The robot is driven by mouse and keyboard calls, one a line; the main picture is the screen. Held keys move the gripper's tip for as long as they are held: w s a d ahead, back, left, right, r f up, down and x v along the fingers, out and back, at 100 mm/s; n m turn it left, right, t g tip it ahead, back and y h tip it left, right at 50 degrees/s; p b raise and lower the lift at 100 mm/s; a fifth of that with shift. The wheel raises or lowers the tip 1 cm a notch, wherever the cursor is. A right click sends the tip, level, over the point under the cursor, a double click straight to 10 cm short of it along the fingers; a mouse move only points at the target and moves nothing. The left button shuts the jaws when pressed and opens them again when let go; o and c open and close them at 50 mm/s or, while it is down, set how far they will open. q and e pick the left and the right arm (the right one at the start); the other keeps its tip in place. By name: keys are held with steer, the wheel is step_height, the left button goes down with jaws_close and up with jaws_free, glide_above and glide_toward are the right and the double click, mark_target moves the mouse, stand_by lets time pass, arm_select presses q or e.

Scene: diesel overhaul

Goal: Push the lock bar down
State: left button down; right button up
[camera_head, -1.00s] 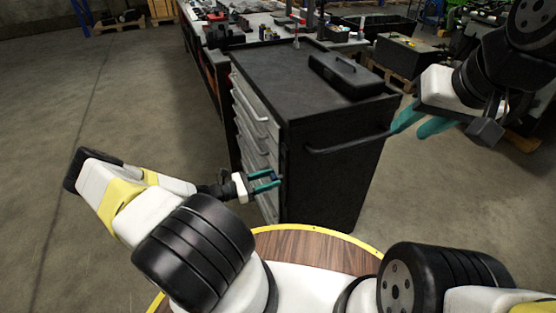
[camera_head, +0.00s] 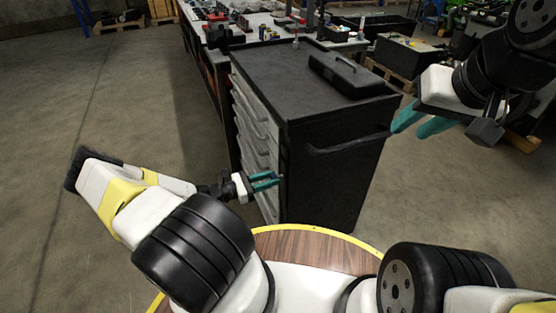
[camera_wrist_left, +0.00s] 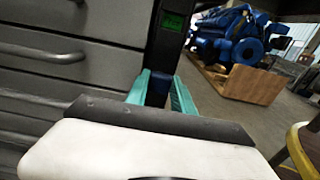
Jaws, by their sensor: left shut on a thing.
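The black tool cabinet (camera_head: 330,185) stands ahead, with its grey drawers facing left. The lock bar (camera_wrist_left: 166,42) is a dark upright bar with a green label, at the edge of the drawer fronts in the left wrist view. My left gripper (camera_head: 267,181) is at the cabinet's front corner. In the left wrist view its teal fingers (camera_wrist_left: 160,92) lie on both sides of the bar, shut on it. The bar's lower part is hidden by the gripper. My right gripper (camera_head: 422,124) is held by the cabinet's right side, teal fingers apart, empty.
A black case (camera_head: 345,74) lies on the cabinet top, and a side handle (camera_head: 345,147) sticks out from the cabinet's near side. A long workbench (camera_head: 225,45) stands behind. A blue engine (camera_wrist_left: 230,38) on a pallet shows in the left wrist view. Floor on the left is clear.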

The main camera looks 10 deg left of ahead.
stand_by(0.6)
arm_select(q)
steer(key=shift+f, duration=1.3)
steer(key=c, duration=1.1)
jaws_free()
steer(key=v, duration=0.7)
steer(key=shift+s+a, duration=0.25)
steer(key=shift+a, duration=0.1)
steer(key=shift+r, duration=0.1)
